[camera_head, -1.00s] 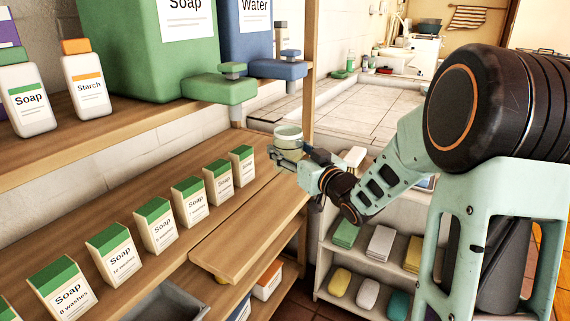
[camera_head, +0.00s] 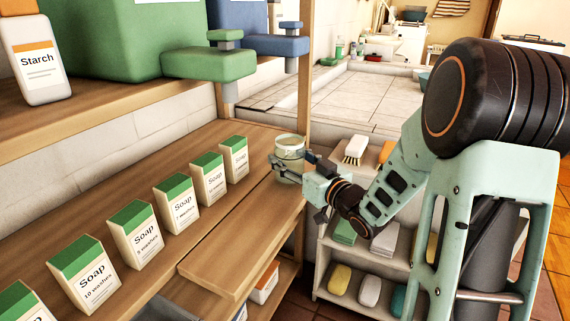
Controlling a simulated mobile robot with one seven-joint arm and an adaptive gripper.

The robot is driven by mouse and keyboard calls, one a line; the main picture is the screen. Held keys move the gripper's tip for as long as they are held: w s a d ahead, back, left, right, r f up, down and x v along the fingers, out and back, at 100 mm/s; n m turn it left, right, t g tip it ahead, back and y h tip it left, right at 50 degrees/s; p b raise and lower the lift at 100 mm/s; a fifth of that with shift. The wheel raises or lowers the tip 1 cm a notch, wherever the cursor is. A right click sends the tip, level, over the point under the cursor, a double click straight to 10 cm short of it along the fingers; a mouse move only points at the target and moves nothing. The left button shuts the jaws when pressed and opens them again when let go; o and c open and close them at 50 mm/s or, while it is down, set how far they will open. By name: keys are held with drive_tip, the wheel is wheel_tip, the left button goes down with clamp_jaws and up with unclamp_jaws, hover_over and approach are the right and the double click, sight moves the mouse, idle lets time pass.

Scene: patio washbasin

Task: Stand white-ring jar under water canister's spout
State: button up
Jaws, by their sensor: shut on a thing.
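The white-ring jar (camera_head: 289,146) is a small pale green jar with a light ring at its top. My gripper (camera_head: 281,167) is shut on it and holds it upright near the far right end of the lower shelf. The fingers hide part of its lower side, and I cannot tell whether its base touches the wood. The blue water canister (camera_head: 240,14) stands on the upper shelf, cut off by the top edge. Its blue spout (camera_head: 275,44) points right, above and behind the jar. The jar is lower than the spout and nearer to me.
A green canister (camera_head: 110,40) with a green spout (camera_head: 208,63) stands left of the blue one. Several soap boxes (camera_head: 186,205) line the lower shelf (camera_head: 225,245). A wooden post (camera_head: 304,75) rises just behind the jar.

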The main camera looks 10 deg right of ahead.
drive_tip(key=shift+f, duration=0.55)
drive_tip(key=shift+r, duration=0.1)
drive_tip(key=o, duration=0.7)
drive_tip(key=shift+f, duration=0.25)
drive_tip(key=o, duration=0.5)
drive_tip(key=shift+c, duration=0.2)
drive_tip(key=shift+r, duration=0.1)
